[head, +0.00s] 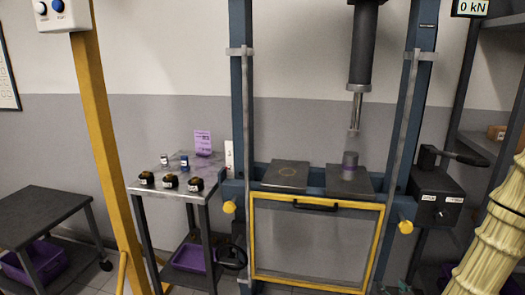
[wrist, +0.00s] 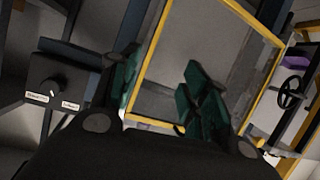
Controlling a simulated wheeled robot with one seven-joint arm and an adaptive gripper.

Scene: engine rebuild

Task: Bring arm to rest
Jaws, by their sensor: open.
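My gripper (wrist: 160,88) shows in the wrist view with its two dark teal fingers spread apart. Nothing is between them. Behind the fingers is the yellow-framed guard (wrist: 150,45) of the press, and I cannot tell how far off it is. In the head view the guard (head: 320,204) sits low on the front of the blue press frame (head: 241,90).
A grey cylinder with a purple band (head: 349,166) stands on the right plate (head: 345,185), below the raised ram (head: 355,110). The display (head: 472,7) reads 0 kN. A control box (head: 436,197) with a lever is at right. A cart (head: 152,187) with small parts stands left.

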